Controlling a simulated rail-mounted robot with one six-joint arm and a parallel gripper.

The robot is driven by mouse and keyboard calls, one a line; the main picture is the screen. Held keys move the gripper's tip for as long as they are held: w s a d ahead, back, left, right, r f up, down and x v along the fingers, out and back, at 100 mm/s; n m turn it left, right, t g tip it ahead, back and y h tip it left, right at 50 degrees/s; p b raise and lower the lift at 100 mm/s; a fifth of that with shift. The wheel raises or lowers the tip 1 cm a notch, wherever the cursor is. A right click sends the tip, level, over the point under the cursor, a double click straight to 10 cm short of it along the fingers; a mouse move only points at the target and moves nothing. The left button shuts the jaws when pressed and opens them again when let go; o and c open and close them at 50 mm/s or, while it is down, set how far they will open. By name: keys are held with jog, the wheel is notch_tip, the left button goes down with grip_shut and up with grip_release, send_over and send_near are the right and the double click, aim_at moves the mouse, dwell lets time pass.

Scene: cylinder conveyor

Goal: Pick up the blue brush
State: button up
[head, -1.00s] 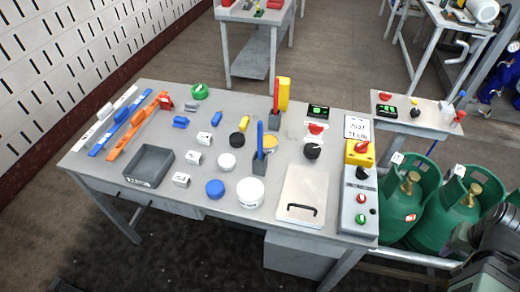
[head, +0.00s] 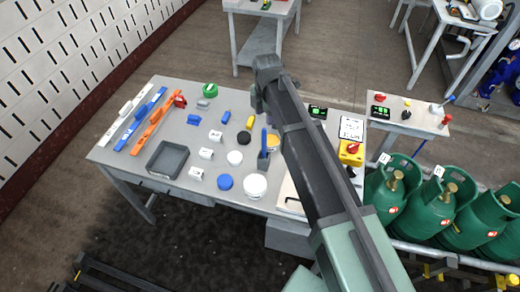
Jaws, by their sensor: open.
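A blue brush (head: 264,143) appears to stand upright on the workbench, right of the middle, with a slim blue upper part and a wider dark lower part. It is just left of my arm. My arm reaches in from the bottom right across the right part of the bench. My gripper (head: 256,108) seems to be the small dark part at the far end of the arm, above the back of the bench and apart from the brush. Its fingers are too small to make out clearly, and nothing shows in it.
The workbench (head: 122,172) holds a grey tray (head: 183,158), a white tub (head: 255,186), a blue disc (head: 225,182) and a black disc (head: 244,138) near the brush. Long white, blue and orange tools lie at left. Green gas cylinders (head: 391,190) stand at right.

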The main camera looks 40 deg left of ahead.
aim_at(264, 136)
notch_tip(264, 136, down, 6)
jog(key=b, duration=0.6)
jog(key=f+b, duration=0.5)
jog(key=shift+a+f, duration=0.15)
jog(key=shift+a, duration=0.1)
jog(key=shift+s+r, duration=0.1)
jog(key=shift+r, duration=0.15)
jog(key=shift+c, duration=0.3)
grip_shut()
